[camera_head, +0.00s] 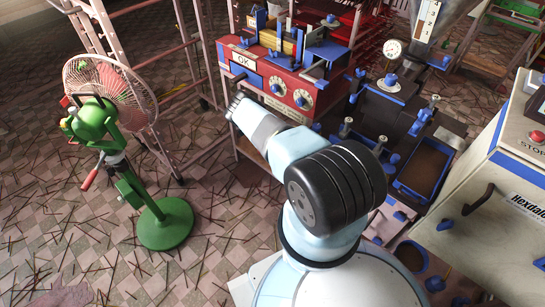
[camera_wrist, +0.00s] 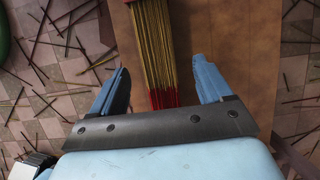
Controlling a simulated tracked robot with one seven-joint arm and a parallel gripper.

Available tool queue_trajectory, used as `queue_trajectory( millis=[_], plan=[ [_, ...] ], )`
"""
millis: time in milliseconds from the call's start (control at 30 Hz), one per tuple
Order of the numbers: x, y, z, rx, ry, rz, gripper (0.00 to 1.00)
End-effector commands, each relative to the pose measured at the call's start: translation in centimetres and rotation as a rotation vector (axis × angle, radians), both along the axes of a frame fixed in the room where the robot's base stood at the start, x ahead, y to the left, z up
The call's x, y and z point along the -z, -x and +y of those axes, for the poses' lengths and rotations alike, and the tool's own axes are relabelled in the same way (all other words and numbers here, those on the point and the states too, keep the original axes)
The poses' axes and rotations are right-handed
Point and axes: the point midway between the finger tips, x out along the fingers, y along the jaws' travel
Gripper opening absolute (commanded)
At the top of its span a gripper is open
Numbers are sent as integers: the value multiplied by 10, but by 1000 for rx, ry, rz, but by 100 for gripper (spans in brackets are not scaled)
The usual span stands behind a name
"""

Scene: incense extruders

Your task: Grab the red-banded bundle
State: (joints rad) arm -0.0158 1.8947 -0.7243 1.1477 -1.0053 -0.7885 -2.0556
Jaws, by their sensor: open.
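A bundle of thin yellow-tan sticks (camera_wrist: 155,50) shows in the wrist view, running from the top edge down to dark red ends. Red also shows along its upper right side; I cannot clearly make out a band. It lies over a brown surface (camera_wrist: 245,45). My gripper (camera_wrist: 161,75) is open, with one blue finger on each side of the bundle and a gap to both. The fingers appear apart from it; their height over it is hard to judge. In the head view my wrist end (camera_head: 240,106) is in front of the red machine, and I cannot pick out this bundle.
The red machine (camera_head: 275,95) with knobs and blue fittings stands beyond my arm. A green fan (camera_head: 165,225) stands at the left, near a pink rack (camera_head: 185,60). Dark machinery and a pale cabinet (camera_head: 480,220) crowd the right. Loose sticks litter the tiled floor.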

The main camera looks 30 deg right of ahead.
Motion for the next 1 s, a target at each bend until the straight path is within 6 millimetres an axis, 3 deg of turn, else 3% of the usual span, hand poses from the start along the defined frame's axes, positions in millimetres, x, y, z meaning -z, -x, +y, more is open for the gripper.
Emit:
queue_trajectory(
  millis=[333, 700, 1000],
  plan=[
    [18, -8, 4, 0, 0, -1, 79],
    [53, -23, 11, -1, 0, 0, 79],
    [59, -26, 12, 1, 0, -1, 79]
  ],
)
